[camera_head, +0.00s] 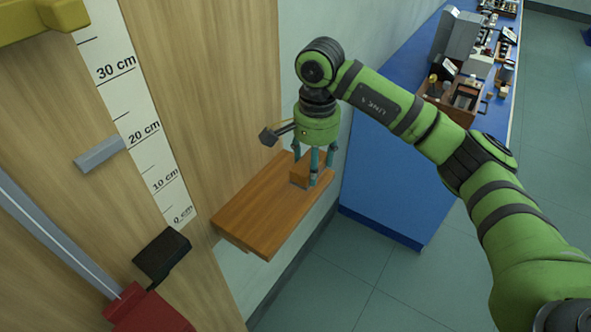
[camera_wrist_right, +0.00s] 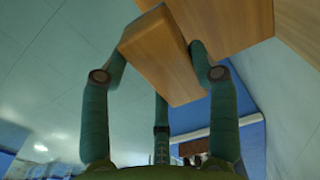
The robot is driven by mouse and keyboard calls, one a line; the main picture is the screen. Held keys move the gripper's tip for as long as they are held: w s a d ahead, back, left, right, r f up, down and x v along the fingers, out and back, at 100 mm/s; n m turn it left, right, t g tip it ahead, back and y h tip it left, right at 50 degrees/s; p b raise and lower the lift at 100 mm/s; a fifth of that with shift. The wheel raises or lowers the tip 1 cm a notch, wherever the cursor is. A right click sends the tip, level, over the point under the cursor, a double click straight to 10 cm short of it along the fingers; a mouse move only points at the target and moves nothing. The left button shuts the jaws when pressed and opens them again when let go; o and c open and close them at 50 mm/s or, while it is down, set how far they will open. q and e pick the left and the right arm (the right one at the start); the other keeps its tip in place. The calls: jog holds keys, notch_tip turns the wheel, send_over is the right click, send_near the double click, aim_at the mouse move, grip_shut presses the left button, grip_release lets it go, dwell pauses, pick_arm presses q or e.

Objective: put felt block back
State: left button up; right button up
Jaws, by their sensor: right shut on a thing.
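The felt block (camera_head: 300,172) looks like a small, plain wood-brown block, and no separate felt layer can be made out. My right gripper (camera_head: 314,176) points down with its teal fingers shut on the block, just over the wooden shelf (camera_head: 240,222). In the right wrist view, the block (camera_wrist_right: 162,58) sits between the fingers of my right gripper (camera_wrist_right: 160,65), with the shelf (camera_wrist_right: 240,25) beyond it. I cannot tell whether the block touches the shelf. My left gripper is not in view.
A wooden panel with a centimetre scale (camera_head: 140,130) stands at left. It has a grey bar (camera_head: 100,153), a black piece (camera_head: 160,256) and a red part (camera_head: 148,312). A blue bench (camera_head: 385,195) with instruments stands behind my right arm. The shelf's front part is bare.

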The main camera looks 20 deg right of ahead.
jog(key=w+a+f, duration=0.1)
jog(key=w+f+p, duration=0.1)
jog(key=w+a, duration=0.1)
jog(key=shift+w+a+f, duration=0.35)
jog(key=shift+w+f, duration=0.05)
notch_tip(320, 180, down, 4)
jog(key=shift+r+p, duration=0.15)
jog(key=shift+p, duration=1.05)
jog(key=shift+f, duration=0.3)
jog(key=o, duration=0.6)
jog(key=shift+b, duration=0.3)
jog(key=o, duration=0.4)
